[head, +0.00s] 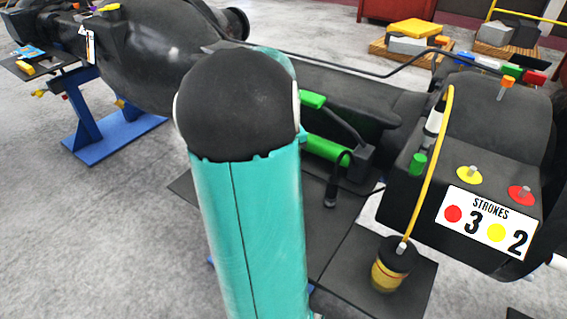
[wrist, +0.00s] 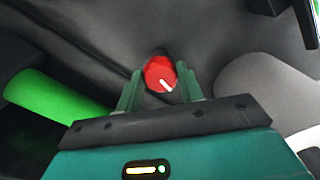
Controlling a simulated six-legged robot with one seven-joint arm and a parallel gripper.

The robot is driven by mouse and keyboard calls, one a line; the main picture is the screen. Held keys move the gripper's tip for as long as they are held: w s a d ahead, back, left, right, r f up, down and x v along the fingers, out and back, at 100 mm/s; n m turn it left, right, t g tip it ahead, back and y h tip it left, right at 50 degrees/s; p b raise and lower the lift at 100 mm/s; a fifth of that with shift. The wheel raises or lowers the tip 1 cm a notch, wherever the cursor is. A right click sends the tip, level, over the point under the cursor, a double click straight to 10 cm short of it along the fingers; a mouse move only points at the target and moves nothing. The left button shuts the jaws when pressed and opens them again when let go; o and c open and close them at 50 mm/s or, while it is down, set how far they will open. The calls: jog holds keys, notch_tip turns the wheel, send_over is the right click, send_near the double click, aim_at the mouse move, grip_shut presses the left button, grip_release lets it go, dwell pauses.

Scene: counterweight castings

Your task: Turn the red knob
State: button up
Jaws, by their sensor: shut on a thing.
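The red knob (wrist: 160,74) shows in the middle of the wrist view, round, with a white pointer line aimed toward the lower right. It sits on a dark grey casting surface. My gripper (wrist: 160,82) has one green finger on each side of the knob and is shut on it. I cannot make out the red knob or my gripper in the head view, where my teal arm fills the middle.
A green cylinder (wrist: 55,95) lies left of my gripper. In the head view, a dark block bears a "STROKES" sign (head: 488,222), a yellow disc (head: 462,177) and a red disc (head: 515,197). A yellow-banded canister (head: 389,276) stands below. Grey floor is open at left.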

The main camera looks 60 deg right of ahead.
jog(key=shift+n, duration=0.7)
jog(key=o, duration=1)
jog(key=shift+r, duration=0.1)
notch_tip(320, 180, up, 14)
jog(key=shift+f, duration=0.2)
jog(key=shift+w, duration=0.1)
